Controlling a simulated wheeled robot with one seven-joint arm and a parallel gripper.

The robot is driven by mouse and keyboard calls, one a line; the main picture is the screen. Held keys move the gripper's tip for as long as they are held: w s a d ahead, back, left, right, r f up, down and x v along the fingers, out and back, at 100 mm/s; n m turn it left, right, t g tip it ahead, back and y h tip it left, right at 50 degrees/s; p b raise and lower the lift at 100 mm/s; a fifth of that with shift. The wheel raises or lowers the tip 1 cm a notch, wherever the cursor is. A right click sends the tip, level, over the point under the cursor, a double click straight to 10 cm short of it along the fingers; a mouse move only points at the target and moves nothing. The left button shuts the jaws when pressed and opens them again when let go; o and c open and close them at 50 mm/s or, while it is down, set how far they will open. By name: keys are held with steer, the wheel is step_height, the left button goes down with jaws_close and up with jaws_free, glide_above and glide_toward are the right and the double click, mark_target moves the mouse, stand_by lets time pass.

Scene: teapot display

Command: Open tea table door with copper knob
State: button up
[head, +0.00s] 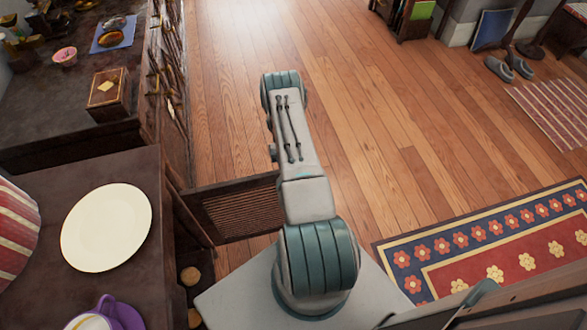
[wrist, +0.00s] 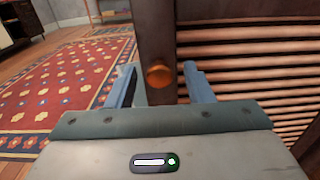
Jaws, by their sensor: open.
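The tea table (head: 150,165) is dark wood at the left of the head view. Its slatted door (head: 235,205) stands swung out from the table's front, partly behind my arm. In the wrist view the door's slats (wrist: 250,70) fill the right side. The copper knob (wrist: 159,75) sits on the door's dark edge frame. My gripper (wrist: 160,88) is open, with one blue finger left of the knob and one right of it. I cannot tell whether the fingers touch it. In the head view my arm hides the gripper and the knob.
A cream plate (head: 106,227), a purple cup (head: 120,312) and a striped pot (head: 15,230) stand on the table. Round wooden ends (head: 190,275) show inside the opening. A patterned rug (head: 490,250) lies at right.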

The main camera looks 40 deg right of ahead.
steer(key=s+d+r+p, duration=0.2)
steer(key=s+d+r, duration=0.4)
steer(key=s+r, duration=0.4)
steer(key=shift+r+p, duration=0.35)
steer(key=shift+r, duration=0.15)
steer(key=shift+d, duration=0.1)
stand_by(0.4)
